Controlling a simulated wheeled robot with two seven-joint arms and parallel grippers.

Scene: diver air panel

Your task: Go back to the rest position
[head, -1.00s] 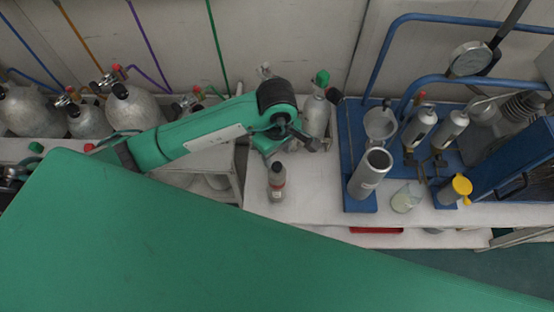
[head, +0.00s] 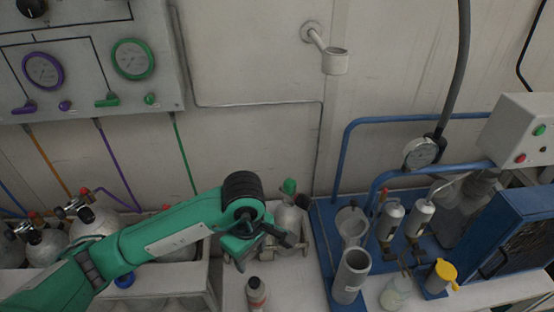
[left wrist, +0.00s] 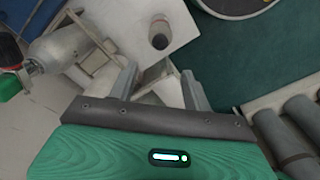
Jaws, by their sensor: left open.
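My left gripper (head: 262,250) is at the end of the green arm that comes in from the left, above the white bench. In the left wrist view its two fingers (left wrist: 160,88) stand apart with nothing between them. A small grey bottle with a dark cap (head: 256,292) stands on the bench just below the gripper, apart from it. A bottle, seen from above (left wrist: 160,36), stands beyond the fingertips in the left wrist view. My right gripper is in neither view.
Several grey cylinders (head: 92,228) stand at left.

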